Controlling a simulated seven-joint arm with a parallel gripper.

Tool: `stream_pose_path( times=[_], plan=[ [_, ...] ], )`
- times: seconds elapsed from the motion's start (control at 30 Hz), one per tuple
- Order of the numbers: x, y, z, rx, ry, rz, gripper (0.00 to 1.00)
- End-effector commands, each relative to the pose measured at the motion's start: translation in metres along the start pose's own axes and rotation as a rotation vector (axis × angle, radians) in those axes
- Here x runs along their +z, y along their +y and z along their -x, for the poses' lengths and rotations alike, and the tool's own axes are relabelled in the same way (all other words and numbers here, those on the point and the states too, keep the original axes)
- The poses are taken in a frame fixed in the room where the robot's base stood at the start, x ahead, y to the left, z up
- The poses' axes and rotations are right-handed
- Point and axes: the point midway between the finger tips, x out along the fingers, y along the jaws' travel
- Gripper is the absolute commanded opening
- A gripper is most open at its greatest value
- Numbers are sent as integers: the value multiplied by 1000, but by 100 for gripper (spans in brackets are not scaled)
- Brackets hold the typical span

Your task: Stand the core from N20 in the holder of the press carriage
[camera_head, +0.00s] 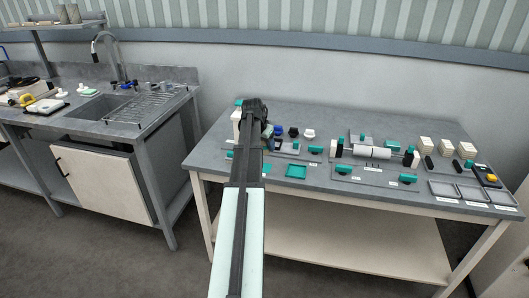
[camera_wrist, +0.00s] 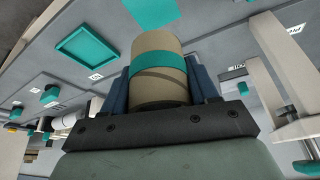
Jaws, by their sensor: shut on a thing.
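In the wrist view, my gripper (camera_wrist: 161,84) is shut on a tan cylindrical core (camera_wrist: 158,52) with a teal band around it. A blue-grey finger is on each side of the core. In the head view, my arm hides the core and most of the area around my gripper. Cream uprights (camera_wrist: 277,62) stand to the right of the core in the wrist view, apart from it. A cream post (camera_head: 236,117) also shows left of my arm in the head view. I cannot tell which part is the carriage holder or read the N20 label.
A teal square tray (camera_head: 296,171) lies on the grey table (camera_head: 290,112). A white roll (camera_head: 372,152) on a stand, several teal blocks, pale stacks (camera_head: 425,145) and grey trays (camera_head: 443,189) are to the right. A sink bench (camera_head: 150,108) stands separately at left.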

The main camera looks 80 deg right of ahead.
Motion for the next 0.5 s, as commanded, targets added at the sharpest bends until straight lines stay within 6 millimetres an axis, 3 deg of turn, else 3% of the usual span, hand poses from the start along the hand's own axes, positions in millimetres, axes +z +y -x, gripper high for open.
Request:
stream_pose_path(
  times=[0.13,0.27,0.5],
  plan=[
    [-6,2,11,1,1,-3,29],
    [-14,10,9,8,-3,-15,29],
    [-69,-1,-15,21,-14,-36,29]
  ],
)
